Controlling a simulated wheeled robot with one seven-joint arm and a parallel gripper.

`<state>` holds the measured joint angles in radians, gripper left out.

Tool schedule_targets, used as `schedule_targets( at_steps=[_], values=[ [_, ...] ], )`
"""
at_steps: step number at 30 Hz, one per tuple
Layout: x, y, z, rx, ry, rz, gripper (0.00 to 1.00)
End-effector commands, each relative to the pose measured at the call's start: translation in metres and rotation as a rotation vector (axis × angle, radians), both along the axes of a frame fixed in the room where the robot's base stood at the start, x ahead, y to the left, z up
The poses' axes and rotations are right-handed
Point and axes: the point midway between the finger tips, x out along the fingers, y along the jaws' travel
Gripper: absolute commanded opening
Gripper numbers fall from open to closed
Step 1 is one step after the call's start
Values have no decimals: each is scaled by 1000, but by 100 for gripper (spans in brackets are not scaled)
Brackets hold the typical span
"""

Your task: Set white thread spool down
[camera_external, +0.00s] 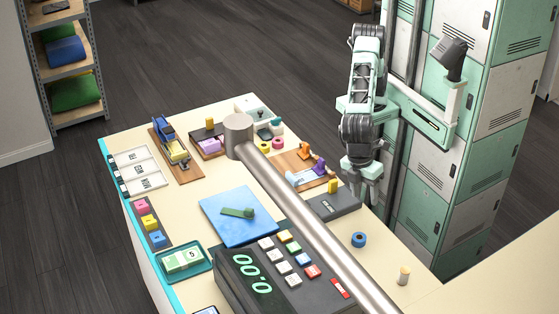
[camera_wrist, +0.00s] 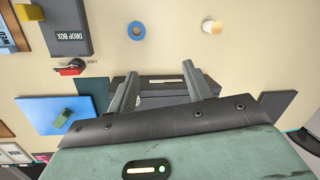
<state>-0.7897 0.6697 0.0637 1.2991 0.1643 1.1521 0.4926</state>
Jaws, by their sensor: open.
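The white thread spool (camera_external: 403,275) stands upright on the cream tabletop near its right edge, with a pale body and a tan rim. It also shows in the wrist view (camera_wrist: 211,27) at the top right, beyond the fingertips and apart from them. My gripper (camera_external: 363,192) hangs over the right side of the table, near the dark drop box. In the wrist view my gripper (camera_wrist: 158,76) has its two grey fingers spread, with nothing held between them.
A blue ring (camera_external: 359,240) lies left of the spool. The dark drop box (camera_external: 335,206) and a yellow block (camera_external: 332,185) are near my gripper. A metal pole (camera_external: 300,225) crosses above the register (camera_external: 280,270). Tabletop around the spool is clear. Green lockers (camera_external: 430,165) stand behind.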

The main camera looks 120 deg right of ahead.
Motion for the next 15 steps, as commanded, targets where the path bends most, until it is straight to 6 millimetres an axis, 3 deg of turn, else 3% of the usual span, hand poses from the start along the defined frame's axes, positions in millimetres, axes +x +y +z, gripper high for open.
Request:
schedule_targets(
  at_steps=[1,7,15],
  values=[
    [-9,-22,7,10,-3,19,51],
    [-63,-103,13,30,-36,134,51],
    [-154,-217,-10,-10,-117,298,51]
  ],
)
